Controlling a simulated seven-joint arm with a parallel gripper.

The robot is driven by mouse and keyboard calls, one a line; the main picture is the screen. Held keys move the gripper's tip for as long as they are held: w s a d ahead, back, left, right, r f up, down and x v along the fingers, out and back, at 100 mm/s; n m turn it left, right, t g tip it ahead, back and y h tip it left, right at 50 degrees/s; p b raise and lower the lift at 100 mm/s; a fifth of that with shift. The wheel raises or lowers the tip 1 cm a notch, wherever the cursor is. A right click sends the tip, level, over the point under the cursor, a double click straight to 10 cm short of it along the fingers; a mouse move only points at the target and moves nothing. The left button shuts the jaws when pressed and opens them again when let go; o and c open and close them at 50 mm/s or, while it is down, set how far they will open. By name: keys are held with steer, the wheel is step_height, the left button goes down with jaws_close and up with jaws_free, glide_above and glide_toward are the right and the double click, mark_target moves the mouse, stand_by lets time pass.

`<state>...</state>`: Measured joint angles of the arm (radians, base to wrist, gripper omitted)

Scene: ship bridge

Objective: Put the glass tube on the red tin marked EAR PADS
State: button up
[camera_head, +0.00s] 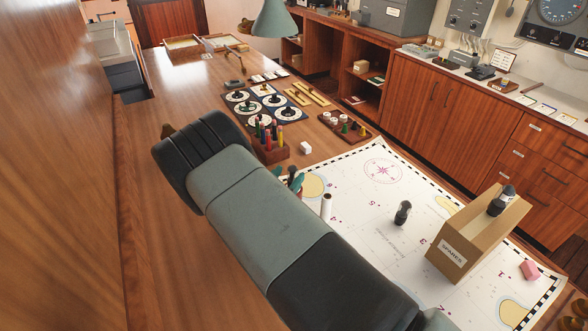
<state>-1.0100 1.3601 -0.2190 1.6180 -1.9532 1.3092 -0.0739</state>
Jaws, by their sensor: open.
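I cannot pick out a red tin marked EAR PADS, and no EAR PADS lettering is readable. I cannot identify the glass tube for sure. A pale upright cylinder (326,206) stands by the chart's left part, beside my arm; its material is unclear. A small dark cylinder with a shiny part (403,213) stands on the chart. A similar dark piece with a clear-looking top (502,200) is on a tan box marked SPARES (452,254). My arm crosses the foreground and hides part of the table and chart. My gripper is not recognisable in view.
The white chart (375,240) covers the right of the wooden table. A pink block (530,270) lies near its right edge. Behind stand a peg rack (270,152), dark panels with round discs (265,103) and a green lamp (274,20). Bare wood lies at left.

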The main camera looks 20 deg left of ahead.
steer(key=s+a, duration=0.1)
steer(key=s, duration=0.5)
steer(key=shift+s+a, duration=0.15)
steer(key=shift+s, duration=0.2)
steer(key=w+d+r+m+g+h, duration=0.3)
steer(key=d+r+m+g+h, duration=0.35)
steer(key=d+r+m, duration=0.55)
steer(key=s+d+r+m+g, duration=0.5)
steer(key=d+r+m+g, duration=0.1)
steer(key=d+r, duration=0.55)
steer(key=s+d+r+m+g+y, duration=0.35)
steer(key=s+d+r+m, duration=0.4)
steer(key=s, duration=0.35)
steer(key=s+r+m+t+y, duration=0.4)
steer(key=s+m+y, duration=0.2)
steer(key=s, duration=0.5)
steer(key=shift+r+m, duration=0.4)
steer(key=shift+m, duration=0.55)
